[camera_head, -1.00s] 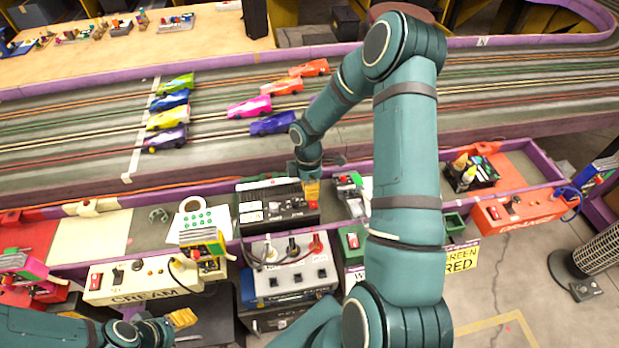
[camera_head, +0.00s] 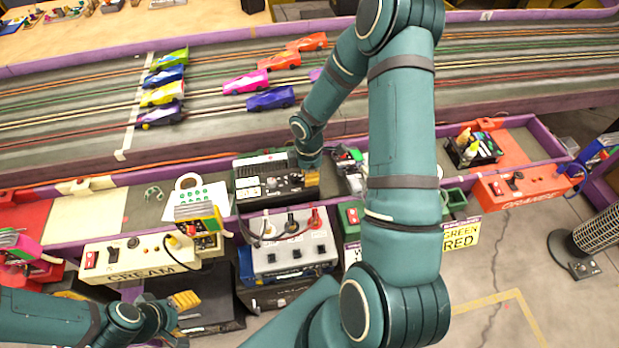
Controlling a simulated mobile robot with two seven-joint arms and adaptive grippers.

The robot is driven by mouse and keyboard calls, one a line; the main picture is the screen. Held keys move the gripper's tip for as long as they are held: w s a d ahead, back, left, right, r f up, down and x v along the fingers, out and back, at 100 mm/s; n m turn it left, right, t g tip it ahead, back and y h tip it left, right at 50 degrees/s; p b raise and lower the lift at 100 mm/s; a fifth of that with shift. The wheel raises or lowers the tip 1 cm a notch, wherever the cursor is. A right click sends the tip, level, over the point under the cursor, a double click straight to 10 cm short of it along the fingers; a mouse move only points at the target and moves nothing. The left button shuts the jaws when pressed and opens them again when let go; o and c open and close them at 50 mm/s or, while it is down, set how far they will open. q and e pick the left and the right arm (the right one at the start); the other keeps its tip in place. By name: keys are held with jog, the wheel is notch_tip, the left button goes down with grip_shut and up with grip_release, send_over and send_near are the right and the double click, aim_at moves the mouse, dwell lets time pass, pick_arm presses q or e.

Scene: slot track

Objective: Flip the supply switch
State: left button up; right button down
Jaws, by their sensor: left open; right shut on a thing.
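The black power supply (camera_head: 246,187) with white labels stands in the purple-edged trough below the track, in the middle of the head view. My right gripper (camera_head: 312,179) reaches down onto its right end from above, with its yellow fingertips at the front top edge. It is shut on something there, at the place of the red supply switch. The fingertips hide the switch, so I cannot tell which way it stands. My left gripper (camera_head: 186,301) is open and empty, low at the left, in front of the cream control box (camera_head: 140,256).
A grey box (camera_head: 293,256) with black, white and red terminals stands just in front of the supply. An orange control box (camera_head: 520,186) is at the right. Several toy cars (camera_head: 163,94) stand on the track behind. My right arm covers the middle right.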

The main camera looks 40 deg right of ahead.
jog(key=shift+s+a+f+t+b, duration=0.25)
jog(key=shift+f+t+b, duration=0.2)
jog(key=shift+b, duration=0.6)
pick_arm(q)
jog(key=f, duration=0.2)
jog(key=shift+w+f, duration=0.2)
jog(key=shift+f, duration=0.15)
pick_arm(e)
jog(key=shift+s+r, duration=0.1)
